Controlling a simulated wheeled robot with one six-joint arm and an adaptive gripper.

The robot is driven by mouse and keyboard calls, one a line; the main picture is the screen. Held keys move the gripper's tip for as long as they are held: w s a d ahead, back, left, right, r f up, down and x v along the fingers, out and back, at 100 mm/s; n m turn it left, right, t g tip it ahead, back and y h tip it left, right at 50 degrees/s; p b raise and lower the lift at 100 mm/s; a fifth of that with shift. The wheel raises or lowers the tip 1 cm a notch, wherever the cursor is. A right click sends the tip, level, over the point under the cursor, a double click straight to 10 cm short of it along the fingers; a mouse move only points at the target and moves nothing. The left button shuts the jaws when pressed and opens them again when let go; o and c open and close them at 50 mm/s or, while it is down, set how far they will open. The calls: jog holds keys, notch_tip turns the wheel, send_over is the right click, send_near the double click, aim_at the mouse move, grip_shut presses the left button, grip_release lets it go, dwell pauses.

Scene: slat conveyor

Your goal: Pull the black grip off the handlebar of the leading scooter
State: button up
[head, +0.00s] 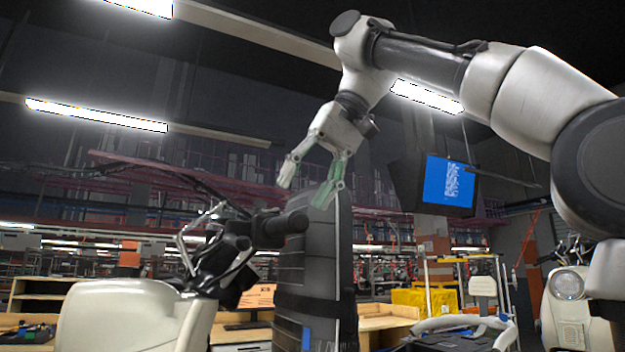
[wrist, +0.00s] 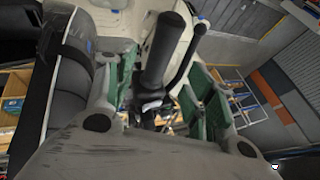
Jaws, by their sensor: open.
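The near scooter (head: 130,315) has a cream body and stands at the lower left of the head view. Its black handlebar grip (head: 287,225) points right, toward a tall dark grey padded panel. In the wrist view the grip (wrist: 163,50) is a black cylinder between my finger pads, with a black lever (wrist: 188,52) beside it. My gripper (head: 303,193) is open and empty, pointing down, with its green-padded fingers just above the grip's end in the head view. In the wrist view my gripper (wrist: 160,88) has a finger on each side of the grip, with no contact visible.
The tall dark grey padded panel (head: 315,275) stands close to the grip's end and also shows at the left of the wrist view (wrist: 68,90). Another cream scooter (head: 567,310) is at the far right. A blue-screened monitor (head: 449,184) hangs behind. Wooden desks (head: 385,322) stand in the background.

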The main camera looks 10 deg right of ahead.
aim_at(302, 216)
jog(key=x, duration=0.6)
jog(key=shift+w+f, duration=0.1)
jog(key=shift+f, duration=0.1)
jog(key=shift+c, duration=0.2)
jog(key=c, duration=1)
jog(key=o, duration=0.4)
jog(key=c, duration=0.4)
jog(key=shift+s+d, duration=0.2)
jog(key=shift+s, duration=0.55)
jog(key=shift+s+d, duration=0.25)
jog(key=shift+s, duration=0.55)
jog(key=shift+s+d, duration=0.2)
jog(key=shift+s, duration=0.45)
jog(key=shift+s+d, duration=0.2)
jog(key=shift+s, duration=0.5)
jog(key=shift+s, duration=0.1)
